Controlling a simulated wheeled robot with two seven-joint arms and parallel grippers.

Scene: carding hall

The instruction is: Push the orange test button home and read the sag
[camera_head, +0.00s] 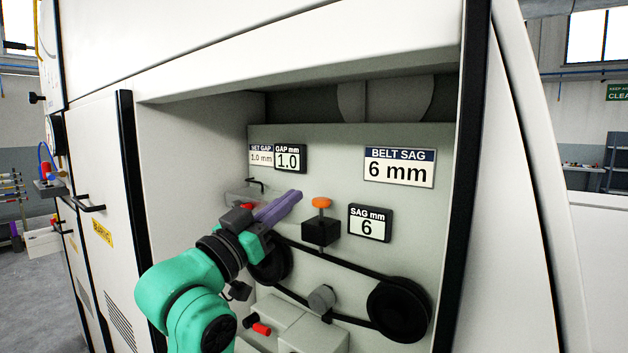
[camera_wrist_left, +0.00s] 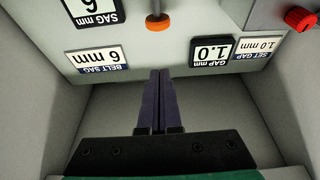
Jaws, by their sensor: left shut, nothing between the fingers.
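The orange test button (camera_head: 322,202) sits on a short stem above a black block (camera_head: 321,232) in the machine's recess. It also shows in the left wrist view (camera_wrist_left: 158,25). My left gripper (camera_head: 296,194) is shut and empty, its purple fingers pointing up and right. In the head view the tips are just left of the button and slightly higher. In the wrist view the fingertips (camera_wrist_left: 160,72) stop short of the button, with a visible gap. The sag display (camera_head: 369,224) reads 6. The belt sag plate (camera_head: 399,168) reads 6 mm.
A black belt runs over pulleys (camera_head: 399,309) below the button. A gap display (camera_head: 290,158) reads 1.0 beside a set gap plate (camera_head: 261,155). A red knob (camera_wrist_left: 300,18) shows in the wrist view. The recess has side walls and an upper lip.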

